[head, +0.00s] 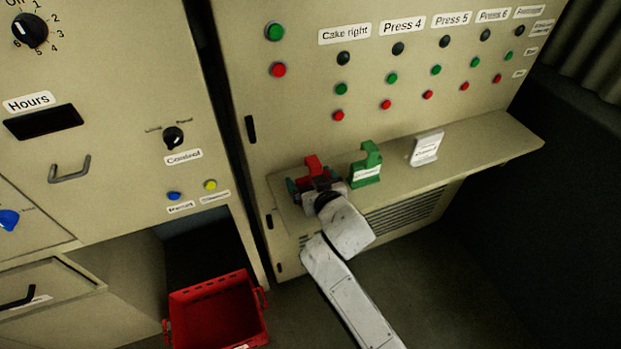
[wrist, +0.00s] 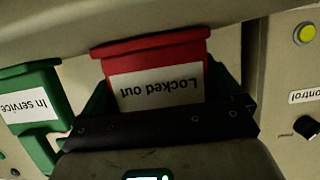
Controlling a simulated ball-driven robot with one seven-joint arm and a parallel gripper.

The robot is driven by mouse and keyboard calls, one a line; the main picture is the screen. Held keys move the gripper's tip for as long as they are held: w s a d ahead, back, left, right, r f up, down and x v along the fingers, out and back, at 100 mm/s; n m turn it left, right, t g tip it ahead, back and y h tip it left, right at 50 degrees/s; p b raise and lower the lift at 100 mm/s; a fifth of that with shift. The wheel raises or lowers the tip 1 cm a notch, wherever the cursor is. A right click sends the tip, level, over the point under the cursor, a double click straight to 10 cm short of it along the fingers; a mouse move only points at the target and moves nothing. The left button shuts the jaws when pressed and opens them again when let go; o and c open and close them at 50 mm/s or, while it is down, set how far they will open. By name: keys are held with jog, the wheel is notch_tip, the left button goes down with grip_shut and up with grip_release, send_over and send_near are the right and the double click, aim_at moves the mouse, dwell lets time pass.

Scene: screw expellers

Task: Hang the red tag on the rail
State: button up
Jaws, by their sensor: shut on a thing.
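The red tag (head: 313,164) is in my gripper (head: 314,186), over the left end of the beige ledge (head: 485,148) in the head view. In the wrist view the red tag (wrist: 150,52) fills the middle, its white "Locked out" label upside down. The dark fingers close on its two sides. The green "In service" tag (head: 366,166) stands just right of my gripper on the ledge; it also shows at the left of the wrist view (wrist: 35,75). I cannot make out a rail separate from the ledge, nor whether the red tag touches the ledge.
A white tag (head: 427,147) stands further right on the ledge. The panel above carries rows of buttons (head: 386,104). A control cabinet (head: 110,130) with knobs and a handle is at left. A red crate (head: 262,318) stands below it. The ledge's right end is clear.

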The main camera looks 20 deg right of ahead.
jog(key=shift+f, duration=0.15)
jog(key=o, duration=0.8)
jog(key=shift+r, duration=0.2)
jog(key=v, duration=1.2)
